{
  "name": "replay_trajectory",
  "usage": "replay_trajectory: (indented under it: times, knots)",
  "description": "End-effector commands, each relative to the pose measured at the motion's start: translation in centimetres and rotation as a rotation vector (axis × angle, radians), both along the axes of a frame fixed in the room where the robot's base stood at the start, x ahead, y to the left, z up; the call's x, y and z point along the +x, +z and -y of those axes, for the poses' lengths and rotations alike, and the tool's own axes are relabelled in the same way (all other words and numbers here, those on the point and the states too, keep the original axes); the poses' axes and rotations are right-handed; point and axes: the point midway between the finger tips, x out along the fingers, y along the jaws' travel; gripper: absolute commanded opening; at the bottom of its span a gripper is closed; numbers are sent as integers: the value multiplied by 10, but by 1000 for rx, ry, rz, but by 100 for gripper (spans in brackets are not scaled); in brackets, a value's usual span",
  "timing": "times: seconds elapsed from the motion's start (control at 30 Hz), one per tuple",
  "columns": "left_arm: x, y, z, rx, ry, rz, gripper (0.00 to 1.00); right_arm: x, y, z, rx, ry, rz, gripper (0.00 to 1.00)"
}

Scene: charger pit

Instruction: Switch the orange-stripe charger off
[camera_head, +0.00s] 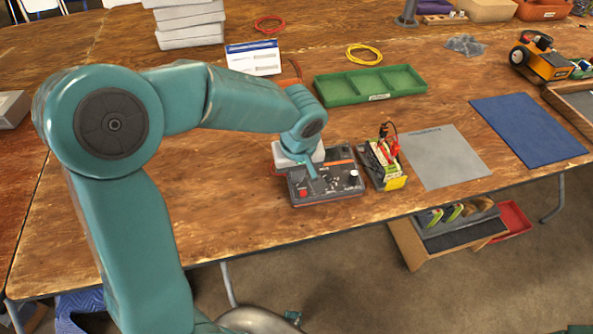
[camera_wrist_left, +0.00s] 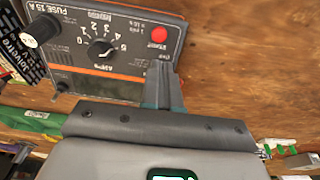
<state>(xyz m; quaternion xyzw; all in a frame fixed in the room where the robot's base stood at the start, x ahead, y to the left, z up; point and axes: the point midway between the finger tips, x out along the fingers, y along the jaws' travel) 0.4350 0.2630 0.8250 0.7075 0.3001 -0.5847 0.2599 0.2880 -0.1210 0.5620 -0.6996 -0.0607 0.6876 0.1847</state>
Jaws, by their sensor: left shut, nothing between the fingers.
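The orange-stripe charger (camera_head: 340,193) is a dark grey box near the front edge of the wooden table. Its face has a red button (camera_head: 303,193) and a black knob with a pale top (camera_head: 353,177). In the left wrist view the charger (camera_wrist_left: 125,22) appears upside down, with a numbered dial (camera_wrist_left: 100,48), the red button (camera_wrist_left: 159,34) and the orange stripe (camera_wrist_left: 100,72). My left gripper (camera_head: 312,174) is shut and empty, its fingertips (camera_wrist_left: 163,66) over the face close to the red button. Contact cannot be told. The fingers hide part of the face. My right gripper is not in view.
A battery pack (camera_head: 393,183) with red and black clips stands just right of the charger. A white card (camera_head: 253,58) stands behind my arm. The table's front edge is close.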

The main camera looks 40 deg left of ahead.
Motion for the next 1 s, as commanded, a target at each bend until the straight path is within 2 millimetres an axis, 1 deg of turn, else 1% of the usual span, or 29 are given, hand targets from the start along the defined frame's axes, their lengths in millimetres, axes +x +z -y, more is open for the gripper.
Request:
replay_trajectory:
  times: [0.03, 0.17, 0.5, 0.73, 0.87, 1.0]
  knots:
    - [-8, -13, 4, -8, -2, -36, 0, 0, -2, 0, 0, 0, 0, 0]
    - [-6, -13, 2, -8, -2, -36, 0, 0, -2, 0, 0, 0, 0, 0]
    - [4, -10, -9, -4, -4, -32, 0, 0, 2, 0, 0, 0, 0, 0]
    - [6, -9, -10, -1, -6, -26, 0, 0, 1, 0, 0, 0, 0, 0]
    - [6, -5, -11, -1, -5, -24, 0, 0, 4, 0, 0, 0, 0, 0]
    - [7, 7, -12, 0, -6, -21, 0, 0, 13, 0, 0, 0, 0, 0]
